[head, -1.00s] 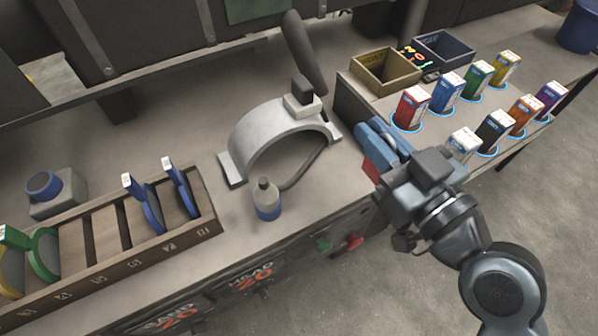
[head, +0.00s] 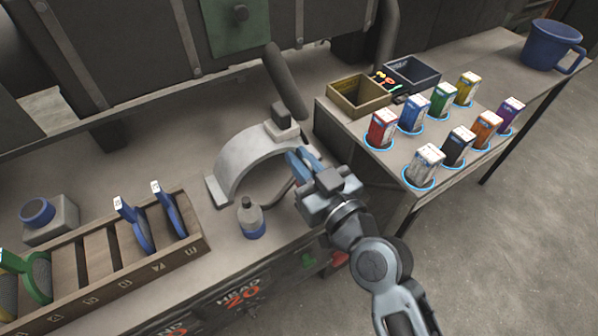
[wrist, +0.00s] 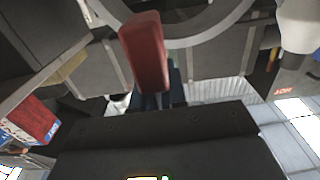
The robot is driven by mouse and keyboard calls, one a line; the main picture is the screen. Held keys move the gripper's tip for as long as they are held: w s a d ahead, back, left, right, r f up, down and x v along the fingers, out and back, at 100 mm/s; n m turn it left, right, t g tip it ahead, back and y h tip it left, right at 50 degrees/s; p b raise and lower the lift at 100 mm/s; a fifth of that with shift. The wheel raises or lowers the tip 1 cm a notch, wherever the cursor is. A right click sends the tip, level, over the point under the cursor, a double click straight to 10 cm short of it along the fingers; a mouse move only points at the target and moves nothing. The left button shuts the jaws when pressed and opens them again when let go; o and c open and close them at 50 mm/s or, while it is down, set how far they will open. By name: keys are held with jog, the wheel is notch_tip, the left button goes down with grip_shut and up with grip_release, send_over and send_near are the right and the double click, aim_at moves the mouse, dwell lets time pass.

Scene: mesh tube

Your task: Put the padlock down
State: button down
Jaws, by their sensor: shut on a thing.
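The padlock shows in the wrist view as a red block (wrist: 147,52) standing out from between the blue fingers. My gripper (head: 300,162) is shut on it, beside the right end of the grey arch in the head view. In that view the padlock is hidden behind my gripper. I cannot tell from these frames whether the padlock touches anything below it.
The grey arch (head: 248,152) stands just left of my gripper, with a blue-based bottle (head: 250,217) in front. A wooden rack (head: 150,262) is at the left. A side table (head: 420,185) with several ringed cartons and two open boxes is at the right.

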jog(key=shift+w+a+f+b, duration=0.1)
jog(key=shift+f+b, duration=0.3)
jog(key=shift+f, duration=0.7)
jog(key=shift+w+a+f+b, duration=0.1)
jog(key=shift+f+b, duration=0.3)
jog(key=shift+f, duration=0.65)
jog(key=shift+f, duration=0.15)
jog(key=c, duration=1.2)
grip_release()
jog(key=shift+r+b+v, duration=0.2)
jog(key=shift+b+v, duration=1.8)
jog(key=shift+v, duration=4.05)
